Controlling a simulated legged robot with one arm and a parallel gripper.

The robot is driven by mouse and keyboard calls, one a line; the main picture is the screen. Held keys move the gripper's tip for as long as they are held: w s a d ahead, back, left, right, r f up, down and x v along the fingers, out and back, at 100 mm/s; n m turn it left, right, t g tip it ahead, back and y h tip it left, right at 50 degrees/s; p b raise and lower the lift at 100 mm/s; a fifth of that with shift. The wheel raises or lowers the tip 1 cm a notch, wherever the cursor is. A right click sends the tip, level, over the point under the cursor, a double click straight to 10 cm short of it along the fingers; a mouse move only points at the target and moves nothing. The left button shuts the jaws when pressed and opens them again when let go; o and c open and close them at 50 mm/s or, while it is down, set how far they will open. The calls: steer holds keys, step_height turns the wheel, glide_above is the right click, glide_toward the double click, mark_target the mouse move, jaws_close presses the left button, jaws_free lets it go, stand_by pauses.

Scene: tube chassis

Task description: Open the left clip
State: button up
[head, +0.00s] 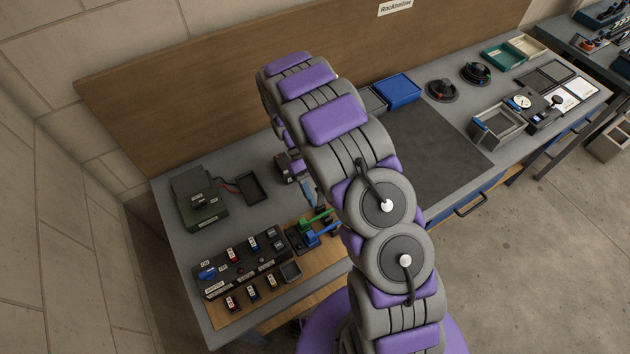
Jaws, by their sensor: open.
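A small dark fixture (298,238) in the head view carries a green lever (316,220) and, just in front of it, a blue lever (322,235). These look like the clips. I cannot tell for sure which is the left one or whether each is open or shut. My arm arches over the bench, and its end hangs down behind my own links. My gripper (308,193) is open, only partly visible, just behind and above the green lever. No contact with the levers can be made out, and its fingertips are largely hidden.
A dark switch panel (240,262) with several coloured switches lies left of the levers. A green-grey box (199,198) and a small black tray (251,187) stand behind it. A wooden backboard (200,75) rises behind the bench. A dark mat (435,150) is bare on the right.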

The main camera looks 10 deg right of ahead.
steer(key=s, duration=0.9)
steer(key=shift+s+d+r, duration=0.25)
steer(key=shift+s+r, duration=0.1)
steer(key=shift+r, duration=0.1)
steer(key=shift+r, duration=0.1)
